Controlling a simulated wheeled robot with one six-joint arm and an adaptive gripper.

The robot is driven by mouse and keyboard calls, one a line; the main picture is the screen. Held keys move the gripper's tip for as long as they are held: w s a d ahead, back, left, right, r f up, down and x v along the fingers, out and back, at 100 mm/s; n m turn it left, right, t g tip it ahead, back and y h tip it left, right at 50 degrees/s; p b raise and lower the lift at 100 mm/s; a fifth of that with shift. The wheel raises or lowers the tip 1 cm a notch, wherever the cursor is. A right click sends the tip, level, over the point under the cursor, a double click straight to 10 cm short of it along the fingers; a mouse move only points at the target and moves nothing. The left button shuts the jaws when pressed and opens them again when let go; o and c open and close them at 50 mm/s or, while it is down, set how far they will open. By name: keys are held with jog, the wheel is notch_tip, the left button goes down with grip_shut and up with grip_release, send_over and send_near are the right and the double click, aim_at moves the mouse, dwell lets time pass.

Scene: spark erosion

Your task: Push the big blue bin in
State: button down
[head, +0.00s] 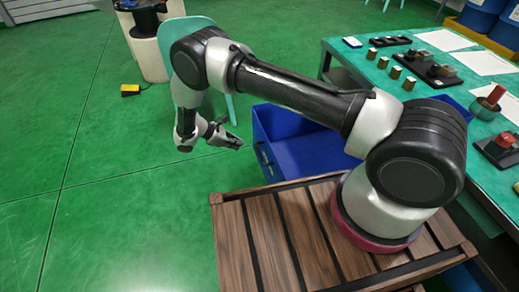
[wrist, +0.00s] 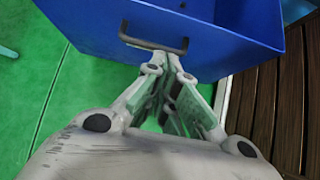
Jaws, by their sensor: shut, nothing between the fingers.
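The big blue bin (head: 300,150) stands on the green floor beside the green-topped table, partly hidden behind my arm in the head view. In the wrist view the bin (wrist: 225,45) fills the top, with a dark handle (wrist: 152,40) on its near face. My gripper (head: 235,142) is at the bin's left side in the head view. In the wrist view my gripper (wrist: 162,62) has its fingertips together just below the handle, close to the bin's face. Whether they touch the bin I cannot tell. Nothing shows between the fingers.
The green table (head: 450,95) on the right carries small blocks, dark fixtures and papers. A light green chair (head: 178,40) stands behind my arm. A yellow item (head: 131,90) lies on the floor at the left. The green floor on the left is open.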

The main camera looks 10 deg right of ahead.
send_near(270, 152)
notch_tip(270, 152, down, 4)
jog(key=shift+w+d+r, duration=0.1)
jog(key=shift+w+d, duration=0.05)
jog(key=shift+d, duration=0.65)
jog(key=shift+w+d+r, duration=0.1)
jog(key=shift+w+d, duration=0.05)
jog(key=shift+d, duration=0.65)
jog(key=shift+d, duration=0.15)
